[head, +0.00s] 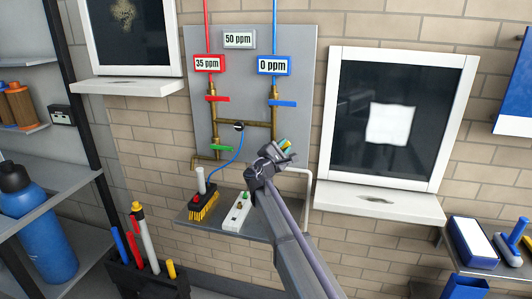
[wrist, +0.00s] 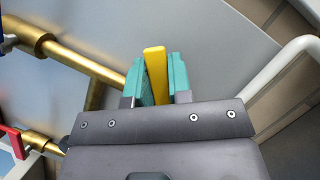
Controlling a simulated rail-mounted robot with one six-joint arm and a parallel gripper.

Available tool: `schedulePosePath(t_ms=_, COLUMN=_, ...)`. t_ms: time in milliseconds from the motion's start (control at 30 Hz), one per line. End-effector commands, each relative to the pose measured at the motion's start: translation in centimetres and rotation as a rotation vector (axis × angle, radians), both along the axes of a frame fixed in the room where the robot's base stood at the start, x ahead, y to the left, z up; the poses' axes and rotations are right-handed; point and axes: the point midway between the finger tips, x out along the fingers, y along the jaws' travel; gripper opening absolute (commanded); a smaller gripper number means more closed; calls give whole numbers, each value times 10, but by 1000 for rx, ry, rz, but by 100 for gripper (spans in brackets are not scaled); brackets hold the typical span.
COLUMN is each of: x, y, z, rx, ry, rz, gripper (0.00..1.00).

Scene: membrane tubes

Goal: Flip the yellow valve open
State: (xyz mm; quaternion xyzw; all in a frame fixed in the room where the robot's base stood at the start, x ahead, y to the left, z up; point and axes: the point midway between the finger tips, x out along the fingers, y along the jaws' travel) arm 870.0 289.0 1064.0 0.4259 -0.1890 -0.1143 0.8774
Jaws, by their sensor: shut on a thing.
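The yellow valve handle (wrist: 155,72) is a short flat bar, seen in the wrist view between the two teal finger pads. My gripper (wrist: 157,78) is shut on it, with a pad on each side. In the head view my gripper (head: 286,146) is at the lower right of the grey pipe panel (head: 305,85), and only a speck of yellow shows at its tip. The valve body behind the handle is hidden by my gripper.
Close by on the brass pipes are a red valve handle (head: 217,99), a blue valve handle (head: 283,103) and a green valve handle (head: 222,148). A white pipe (head: 308,185) runs down to the right. A small shelf (head: 262,232) with a brush (head: 204,206) and a power strip (head: 237,211) lies below.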

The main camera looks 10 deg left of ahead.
Motion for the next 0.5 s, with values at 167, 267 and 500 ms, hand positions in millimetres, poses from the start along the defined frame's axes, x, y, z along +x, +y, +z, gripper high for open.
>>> schedulePosePath(t_ms=167, x=0, y=4, z=4, rx=-118, ry=8, rz=1, gripper=0)
schedulePosePath(t_ms=267, x=0, y=6, z=7, rx=-170, ry=11, rz=1, gripper=0)
schedulePosePath(t_ms=500, x=1, y=9, z=9, rx=-244, ry=16, rz=1, gripper=0)
